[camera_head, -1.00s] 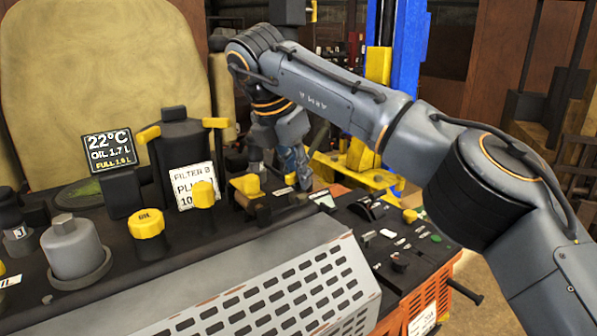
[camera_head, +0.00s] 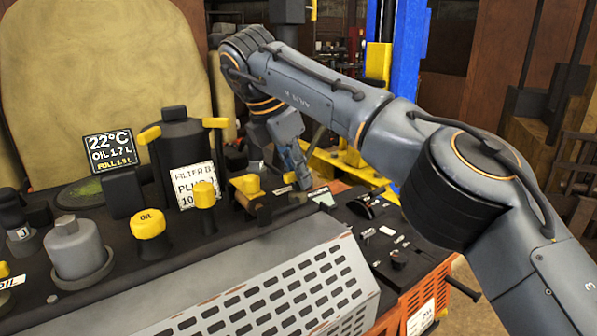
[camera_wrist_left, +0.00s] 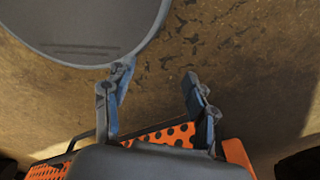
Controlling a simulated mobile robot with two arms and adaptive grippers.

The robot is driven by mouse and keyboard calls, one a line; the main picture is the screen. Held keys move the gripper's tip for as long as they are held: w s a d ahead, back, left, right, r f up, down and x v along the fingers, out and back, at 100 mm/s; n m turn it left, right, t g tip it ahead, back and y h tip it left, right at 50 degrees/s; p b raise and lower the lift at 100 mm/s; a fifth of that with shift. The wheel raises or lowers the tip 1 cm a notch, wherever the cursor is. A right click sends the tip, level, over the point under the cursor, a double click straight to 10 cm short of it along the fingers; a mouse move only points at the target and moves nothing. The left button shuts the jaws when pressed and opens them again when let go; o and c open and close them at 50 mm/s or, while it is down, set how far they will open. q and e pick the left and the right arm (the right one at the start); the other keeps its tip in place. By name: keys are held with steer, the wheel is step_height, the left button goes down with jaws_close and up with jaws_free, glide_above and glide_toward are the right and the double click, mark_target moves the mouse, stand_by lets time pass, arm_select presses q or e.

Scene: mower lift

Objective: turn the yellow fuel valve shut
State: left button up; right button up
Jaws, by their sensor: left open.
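The yellow fuel valve (camera_head: 248,187) appears to be the yellow handle on a dark body, on the deck right of the middle yellow cap. My right gripper (camera_head: 297,186) is low over the deck, just right of and behind this handle. I see a gap between the two, and I cannot tell whether its fingers are open or shut. My left gripper (camera_wrist_left: 157,76) shows only in the left wrist view, with its two fingers apart and nothing between them.
A slotted metal cover (camera_head: 265,285) lies in front. A filter label (camera_head: 194,185) and a display (camera_head: 109,150) stand behind.

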steer(key=o, duration=0.4)
steer(key=shift+r, duration=0.1)
